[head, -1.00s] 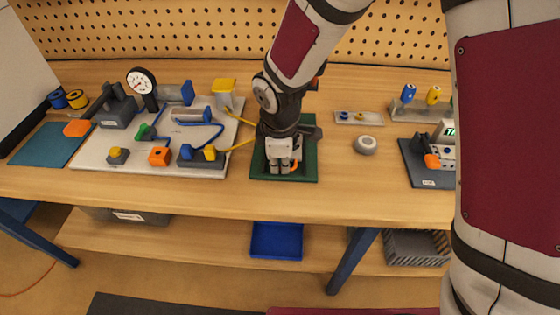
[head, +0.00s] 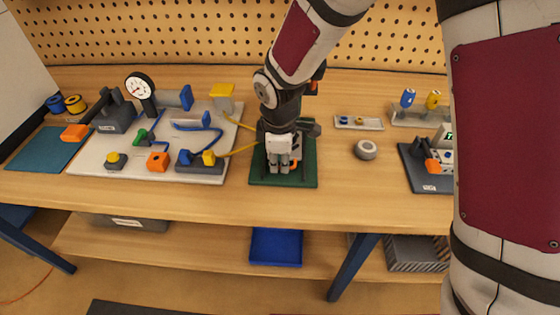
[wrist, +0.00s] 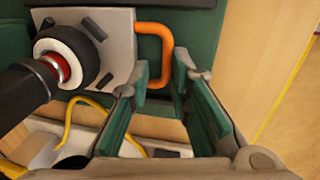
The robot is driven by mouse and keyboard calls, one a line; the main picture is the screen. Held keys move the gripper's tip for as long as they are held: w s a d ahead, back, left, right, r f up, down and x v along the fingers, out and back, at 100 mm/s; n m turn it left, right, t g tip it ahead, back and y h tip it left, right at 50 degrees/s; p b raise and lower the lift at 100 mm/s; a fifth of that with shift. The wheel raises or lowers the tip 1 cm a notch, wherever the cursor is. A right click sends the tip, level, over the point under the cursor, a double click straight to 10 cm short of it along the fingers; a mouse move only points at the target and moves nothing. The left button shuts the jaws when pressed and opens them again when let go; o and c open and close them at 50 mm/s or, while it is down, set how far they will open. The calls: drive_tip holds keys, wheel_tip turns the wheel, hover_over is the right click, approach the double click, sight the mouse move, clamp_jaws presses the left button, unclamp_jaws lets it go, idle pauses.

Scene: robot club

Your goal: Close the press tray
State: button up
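The press stands on a green base (head: 305,172) at the middle of the bench, mostly hidden by my arm in the head view. In the wrist view its grey tray (wrist: 117,28) lies on the green part, with an orange handle (wrist: 155,28) at its right side. A dark, white-ringed press part (wrist: 72,58) overlaps the tray's left part. My gripper (wrist: 163,75) is open and empty, and the handle's long bar appears between its two green-padded fingers. I cannot tell whether a finger touches it. In the head view my gripper (head: 283,169) points down over the base.
A white board (head: 88,158) with blue, orange and yellow fixtures lies left of the press. A round grey object (head: 365,150) and a small parts strip (head: 358,123) are at the right. A dark-based device (head: 425,182) stands farther right. Bare bench lies in front of the press.

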drive_tip(key=shift+r, duration=0.15)
wheel_tip(320, 180, up, 12)
drive_tip(key=s, duration=0.2)
drive_tip(key=shift+f, duration=0.2)
idle(0.6)
